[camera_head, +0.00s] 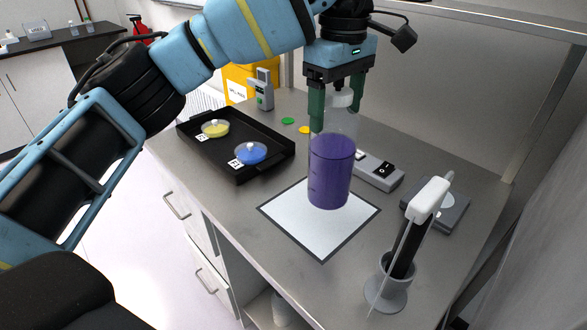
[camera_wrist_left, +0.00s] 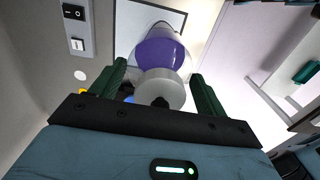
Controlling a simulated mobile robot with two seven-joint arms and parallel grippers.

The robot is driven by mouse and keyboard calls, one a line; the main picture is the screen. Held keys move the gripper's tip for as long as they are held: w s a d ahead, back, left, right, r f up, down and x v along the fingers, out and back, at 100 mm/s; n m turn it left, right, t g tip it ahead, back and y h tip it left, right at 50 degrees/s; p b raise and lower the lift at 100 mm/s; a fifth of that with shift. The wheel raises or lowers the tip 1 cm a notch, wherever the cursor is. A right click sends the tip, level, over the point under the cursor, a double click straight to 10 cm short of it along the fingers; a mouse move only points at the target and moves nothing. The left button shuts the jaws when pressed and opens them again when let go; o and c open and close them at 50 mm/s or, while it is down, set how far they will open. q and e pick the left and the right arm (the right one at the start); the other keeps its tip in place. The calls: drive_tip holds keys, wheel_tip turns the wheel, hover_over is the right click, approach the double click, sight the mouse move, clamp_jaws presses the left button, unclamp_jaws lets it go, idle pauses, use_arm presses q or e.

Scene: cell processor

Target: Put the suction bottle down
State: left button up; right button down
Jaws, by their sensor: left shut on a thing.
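The suction bottle (camera_head: 331,172) holds purple liquid and has a clear upper part and a white cap (camera_head: 343,98). It is upright over the white mat with a dark border (camera_head: 300,232). I cannot tell whether its base touches the mat. My left gripper (camera_head: 337,115) points down from above, its green fingers shut on the bottle's upper part. In the left wrist view the bottle (camera_wrist_left: 162,52) shows between the fingers (camera_wrist_left: 158,74), with the mat (camera_wrist_left: 128,25) beyond it. My right gripper is not in view.
A black tray (camera_head: 268,168) with a yellow and a blue dish stands left. A grey device with a switch (camera_head: 378,174) is close behind the bottle. A pipette stand (camera_head: 388,292) and a small scale (camera_head: 447,208) are at the right. The mat's front part is clear.

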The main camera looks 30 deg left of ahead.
sight(331, 157)
use_arm(q)
drive_tip(key=shift+s, duration=0.3)
wheel_tip(331, 157, down, 5)
drive_tip(key=shift+f, duration=0.4)
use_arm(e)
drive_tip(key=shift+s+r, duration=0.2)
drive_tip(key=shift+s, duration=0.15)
use_arm(q)
drive_tip(key=shift+f, duration=0.1)
wheel_tip(331, 157, down, 3)
drive_tip(key=shift+f+p, duration=0.15)
drive_tip(key=shift+p, duration=0.15)
drive_tip(key=shift+f, duration=0.1)
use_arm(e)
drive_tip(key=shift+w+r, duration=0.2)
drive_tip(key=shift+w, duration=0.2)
use_arm(q)
drive_tip(key=shift+f, duration=0.2)
drive_tip(key=o, duration=1.4)
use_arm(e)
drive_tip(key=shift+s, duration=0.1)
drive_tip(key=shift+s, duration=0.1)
